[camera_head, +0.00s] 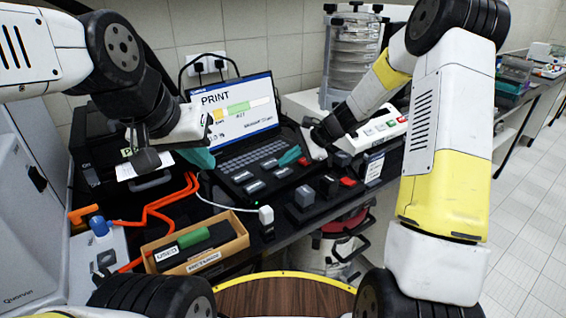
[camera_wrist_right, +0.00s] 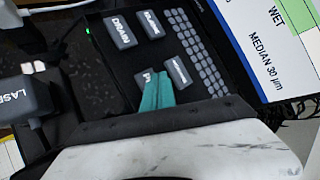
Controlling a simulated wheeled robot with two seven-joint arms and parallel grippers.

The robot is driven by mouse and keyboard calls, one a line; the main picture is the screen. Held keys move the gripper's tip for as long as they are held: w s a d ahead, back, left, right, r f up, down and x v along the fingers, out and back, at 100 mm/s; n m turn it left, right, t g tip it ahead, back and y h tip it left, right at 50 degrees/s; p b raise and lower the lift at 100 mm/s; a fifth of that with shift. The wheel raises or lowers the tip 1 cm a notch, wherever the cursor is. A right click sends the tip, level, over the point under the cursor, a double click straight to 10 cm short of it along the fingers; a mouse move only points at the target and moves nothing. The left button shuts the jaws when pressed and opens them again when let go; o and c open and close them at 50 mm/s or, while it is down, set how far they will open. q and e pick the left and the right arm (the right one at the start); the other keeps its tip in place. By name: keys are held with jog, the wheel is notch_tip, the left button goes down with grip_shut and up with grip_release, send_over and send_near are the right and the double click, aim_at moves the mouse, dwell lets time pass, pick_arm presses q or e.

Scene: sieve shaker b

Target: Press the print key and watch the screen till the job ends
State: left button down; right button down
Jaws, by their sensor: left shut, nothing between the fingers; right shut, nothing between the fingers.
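The laptop screen (camera_head: 228,105) reads PRINT above a bar with orange, green and pale parts; its smaller text is hard to read. Grey keys stand in front of the keyboard. In the right wrist view, a grey key whose visible label starts with P (camera_wrist_right: 146,77) is partly covered by my right gripper (camera_wrist_right: 155,92). My right gripper, with teal fingers, also shows in the head view (camera_head: 290,156), shut and empty at the keys' right. I cannot tell if it touches the key. My left gripper (camera_head: 203,158), also shut and empty, hangs left of the keyboard.
A black printer (camera_head: 95,140) with paper stands at the left. Orange tubing (camera_head: 165,210) and a white cable lie nearby.

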aim_at(286, 172)
jog(key=shift+r, duration=2.55)
